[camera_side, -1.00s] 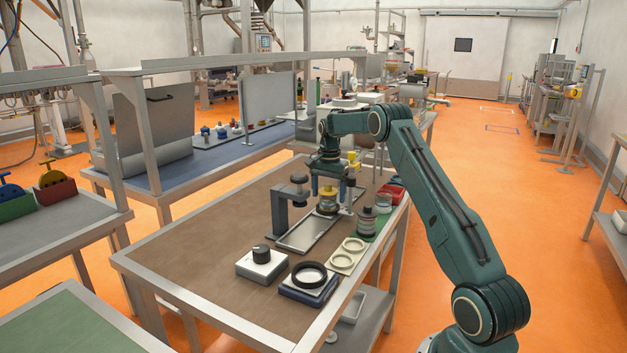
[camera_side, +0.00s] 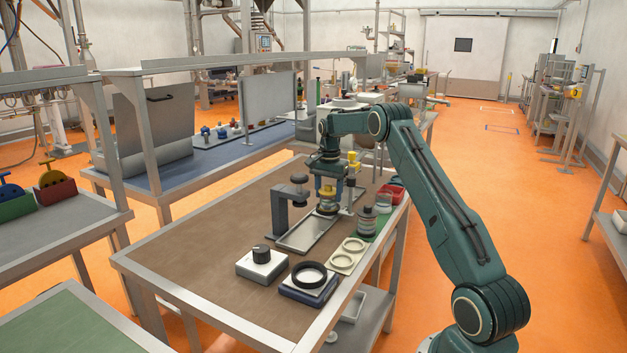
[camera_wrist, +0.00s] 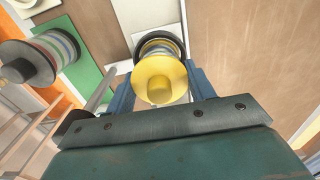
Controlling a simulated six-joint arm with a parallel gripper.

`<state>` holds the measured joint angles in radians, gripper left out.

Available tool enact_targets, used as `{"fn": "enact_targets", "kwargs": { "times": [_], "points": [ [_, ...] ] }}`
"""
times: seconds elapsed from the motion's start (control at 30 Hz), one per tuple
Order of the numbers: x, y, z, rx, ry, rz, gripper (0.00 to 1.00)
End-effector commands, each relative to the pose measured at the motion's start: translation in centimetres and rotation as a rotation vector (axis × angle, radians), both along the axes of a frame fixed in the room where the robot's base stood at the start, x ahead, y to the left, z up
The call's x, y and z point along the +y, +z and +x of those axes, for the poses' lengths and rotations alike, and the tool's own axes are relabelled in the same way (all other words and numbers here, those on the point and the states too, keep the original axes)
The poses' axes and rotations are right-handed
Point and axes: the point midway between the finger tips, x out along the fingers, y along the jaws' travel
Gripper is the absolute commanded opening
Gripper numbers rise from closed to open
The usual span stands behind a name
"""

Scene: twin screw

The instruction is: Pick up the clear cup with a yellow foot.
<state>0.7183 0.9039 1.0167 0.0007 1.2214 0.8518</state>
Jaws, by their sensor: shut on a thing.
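The clear wall is mostly hidden under the foot. I cannot tell whether the cup touches the tray.
A similar banded cup with a grey foot (camera_side: 366,222) stands on a green mat (camera_wrist: 88,78) to the right. A dark post stand (camera_side: 279,208) is close on the left. A cream plate with two rings (camera_side: 347,257) and a red bin (camera_side: 392,192) are nearby. The brown table's left side is clear.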

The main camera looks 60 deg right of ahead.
Motion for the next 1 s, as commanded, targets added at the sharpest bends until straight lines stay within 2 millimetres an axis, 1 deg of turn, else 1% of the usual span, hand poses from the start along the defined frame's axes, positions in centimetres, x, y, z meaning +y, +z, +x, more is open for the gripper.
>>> {"fn": "enact_targets", "kwargs": {
  "times": [0.17, 0.27, 0.37, 0.6, 0.7, 0.83, 1.0],
  "points": [
    [0.0, 0.9, 0.0, -0.002, 0.0, -0.002, 0.3],
    [0.0, 1.9, 0.1, -0.003, 0.0, -0.002, 0.3],
    [-0.1, 3.3, 0.1, -0.003, 0.0, -0.003, 0.3],
    [-0.1, 7.1, 0.1, -0.004, 0.0, -0.003, 0.3],
    [-0.1, 8.3, 0.1, -0.003, 0.0, -0.002, 0.3],
    [0.0, 9.4, 0.1, -0.002, 0.0, -0.002, 0.3],
    [0.0, 10.0, 0.0, -0.001, 0.0, -0.001, 0.3]
  ]
}}
